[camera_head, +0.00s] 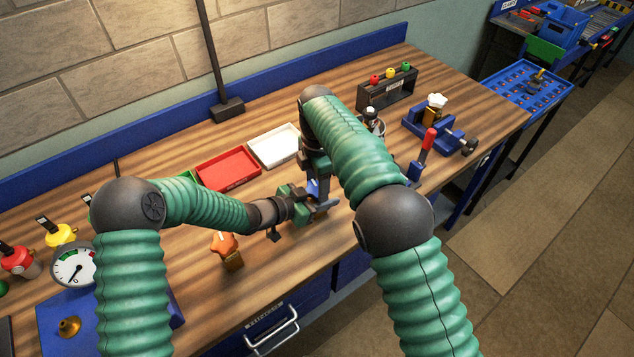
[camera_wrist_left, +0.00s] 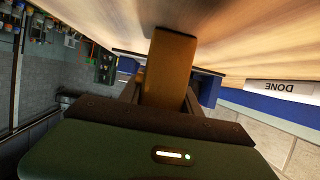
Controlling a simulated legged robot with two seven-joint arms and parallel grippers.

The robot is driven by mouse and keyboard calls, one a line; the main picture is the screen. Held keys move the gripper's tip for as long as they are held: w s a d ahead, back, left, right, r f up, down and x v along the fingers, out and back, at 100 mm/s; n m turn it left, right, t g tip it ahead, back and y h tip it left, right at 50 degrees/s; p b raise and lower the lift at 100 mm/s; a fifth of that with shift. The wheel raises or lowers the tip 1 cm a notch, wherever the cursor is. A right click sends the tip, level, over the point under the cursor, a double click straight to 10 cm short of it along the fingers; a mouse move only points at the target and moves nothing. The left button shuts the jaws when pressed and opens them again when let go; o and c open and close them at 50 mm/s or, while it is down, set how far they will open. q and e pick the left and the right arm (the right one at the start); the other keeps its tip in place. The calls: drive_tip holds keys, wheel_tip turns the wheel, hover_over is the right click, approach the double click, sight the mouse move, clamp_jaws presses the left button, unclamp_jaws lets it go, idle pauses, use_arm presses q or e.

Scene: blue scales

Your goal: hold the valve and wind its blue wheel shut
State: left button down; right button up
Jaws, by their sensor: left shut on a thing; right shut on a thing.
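The valve is between my two grippers near the middle of the bench. Its brass body (camera_wrist_left: 170,65) fills the jaws of my left gripper (camera_head: 312,207) in the left wrist view. The blue wheel (camera_head: 315,188) shows only as a small blue patch in the head view, mostly covered by the grippers. My right gripper (camera_head: 314,176) comes down from above and is shut at the wheel. Blue parts show behind the brass body in the left wrist view, but I cannot tell whether they are the wheel. How far the wheel is turned is hidden.
An orange-wheeled valve (camera_head: 224,244) stands just in front of my left forearm. A red tray (camera_head: 228,168) and a white tray (camera_head: 275,147) lie behind. A blue vise (camera_head: 449,136) with a white-wheeled valve (camera_head: 436,103) is at right. A gauge (camera_head: 75,266) and a yellow-wheeled valve (camera_head: 61,235) stand left.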

use_arm(q)
drive_tip(key=shift+s+d, duration=0.1)
use_arm(e)
drive_tip(key=shift+w+m, duration=0.1)
drive_tip(key=shift+m, duration=2.5)
drive_tip(key=shift+r, duration=0.1)
drive_tip(key=o, duration=1.4)
drive_tip(key=shift+c, duration=0.2)
